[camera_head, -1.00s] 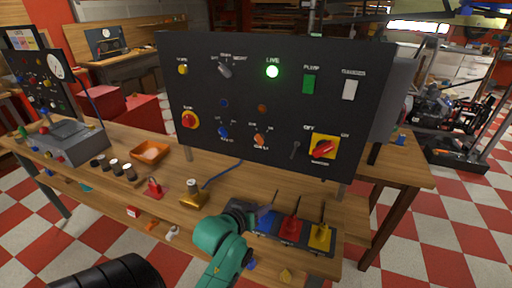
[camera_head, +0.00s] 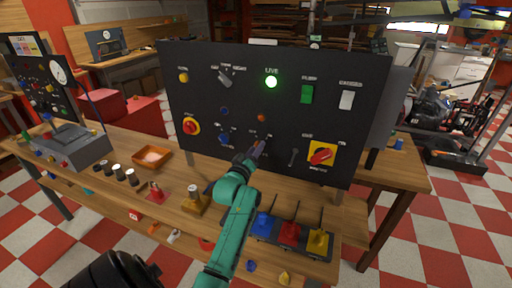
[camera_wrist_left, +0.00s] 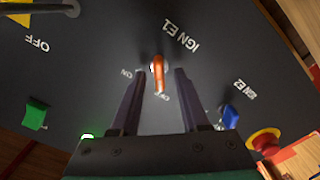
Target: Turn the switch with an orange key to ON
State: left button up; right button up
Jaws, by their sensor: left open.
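The orange key (camera_wrist_left: 158,75) of the switch labelled IGN E1 stands out from the dark panel (camera_head: 330,110). In the left wrist view its long handle runs down the picture, the lower end next to the OFF mark; the ON mark is to its left. My left gripper (camera_head: 258,147) is at the panel front and hides this key in the head view. In the wrist view the open fingers of the gripper (camera_wrist_left: 160,76) stand on either side of the key, with a gap on each side. My right gripper is out of view.
A blue key switch (camera_head: 224,139), labelled IGN E2, is close beside. A red knob on yellow (camera_head: 321,155), a grey toggle (camera_head: 295,157) and a red button (camera_head: 191,127) share the panel. Blue, red and yellow levers (camera_head: 290,234) stand on the bench below.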

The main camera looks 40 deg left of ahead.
pick_arm(q)
jog(key=shift+w, duration=0.2)
grip_shut()
jog(key=shift+m, duration=0.4)
jog(key=shift+d+f+m, duration=0.1)
jog(key=shift+m, duration=3.7)
jog(key=shift+d+m, duration=0.1)
jog(key=shift+m, duration=3.7)
